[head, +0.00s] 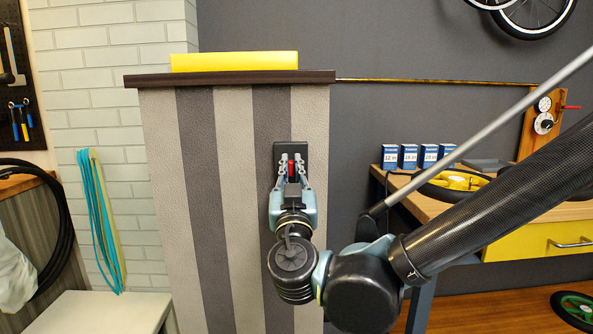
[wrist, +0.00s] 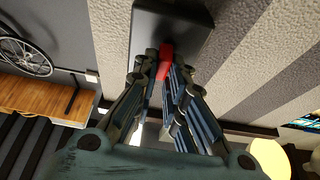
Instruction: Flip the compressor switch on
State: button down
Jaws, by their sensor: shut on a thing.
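The compressor switch is a red lever on a dark plate (head: 291,150) fixed to a striped grey panel. The red lever (head: 291,168) shows between my fingers in the head view, and also in the wrist view (wrist: 166,60). My gripper (head: 291,172) is at the plate, its fingertips on either side of the red lever and shut on it. In the wrist view the dark plate (wrist: 185,30) lies just beyond the fingertips. The lower part of the lever is hidden by the fingers, and I cannot tell which position it is in.
A yellow block (head: 234,62) lies on the dark ledge (head: 230,79) above the panel. A pale bench (head: 110,312) is at the lower left.

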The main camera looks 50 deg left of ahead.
jog(key=shift+n, duration=0.4)
jog(key=n+g+y, duration=0.1)
jog(key=n, duration=0.2)
jog(key=n+g, duration=0.2)
jog(key=n, duration=0.2)
jog(key=shift+n+g+y, duration=0.3)
jog(key=shift+y, duration=0.1)
jog(key=n+g, duration=0.1)
jog(key=n, duration=0.2)
jog(key=n+g, duration=0.2)
jog(key=n, duration=0.2)
jog(key=shift+f+n, duration=0.1)
jog(key=shift+n, duration=0.2)
jog(key=shift+g, duration=0.4)
jog(key=c, duration=1.6)
grip_release()
jog(key=shift+s, duration=0.1)
jog(key=shift+c, duration=0.2)
